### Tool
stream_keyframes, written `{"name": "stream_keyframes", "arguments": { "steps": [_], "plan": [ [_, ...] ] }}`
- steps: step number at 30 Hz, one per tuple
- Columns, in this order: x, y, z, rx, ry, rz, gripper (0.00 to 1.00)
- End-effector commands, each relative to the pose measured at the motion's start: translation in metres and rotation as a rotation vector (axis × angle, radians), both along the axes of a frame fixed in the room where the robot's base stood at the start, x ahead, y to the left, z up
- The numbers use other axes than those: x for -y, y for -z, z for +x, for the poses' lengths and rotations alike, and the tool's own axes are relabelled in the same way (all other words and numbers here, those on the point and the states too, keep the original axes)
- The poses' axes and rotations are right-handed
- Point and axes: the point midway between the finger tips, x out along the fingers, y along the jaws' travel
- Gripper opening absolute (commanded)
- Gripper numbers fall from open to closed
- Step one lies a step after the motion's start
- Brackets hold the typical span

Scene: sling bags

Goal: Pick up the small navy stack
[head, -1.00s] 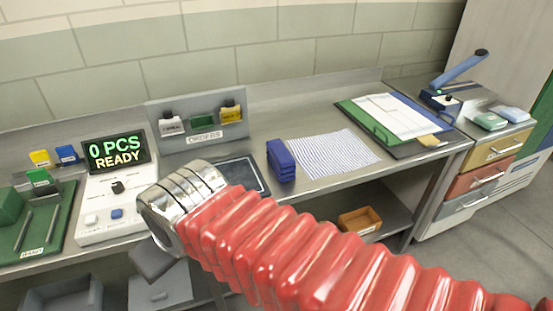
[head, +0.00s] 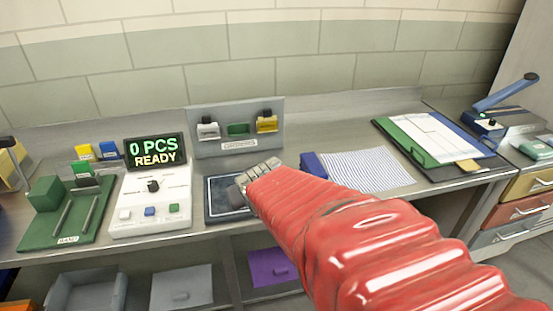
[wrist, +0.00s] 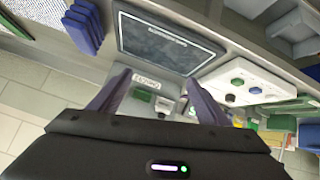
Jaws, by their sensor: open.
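The small navy stack (head: 312,166) stands upright on the grey bench, at the left edge of the striped sheet and partly hidden behind my red arm in the head view. In the wrist view the navy stack (wrist: 84,27) is at the upper left, outside and left of my fingers. My gripper (wrist: 158,82) is open with nothing between its fingers. In the head view the arm's end is over the dark framed pad, left of the stack; its fingers are mostly hidden there.
The dark pad (head: 218,207) lies left of the stack, with the counter console (head: 150,211) reading "0 PCS READY" beyond it. The orders rack (head: 232,146) stands behind. The striped sheet (head: 370,170) and folders (head: 435,142) lie to the right.

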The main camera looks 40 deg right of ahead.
Motion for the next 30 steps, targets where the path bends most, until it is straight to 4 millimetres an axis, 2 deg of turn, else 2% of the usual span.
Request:
{"name": "stream_keyframes", "arguments": {
  "steps": [1, 6, 15, 21, 30],
  "plan": [
    [0.019, 0.006, 0.001, 0.011, 0.022, -0.011, 0.70],
    [0.071, 0.018, 0.003, 0.077, 0.060, -0.055, 0.70],
    [0.149, 0.046, -0.013, 0.197, 0.095, -0.094, 0.70],
    [0.184, 0.065, -0.033, 0.290, 0.102, -0.086, 0.70],
    [0.213, 0.086, -0.068, 0.433, 0.109, -0.049, 0.70]
  ]
}}
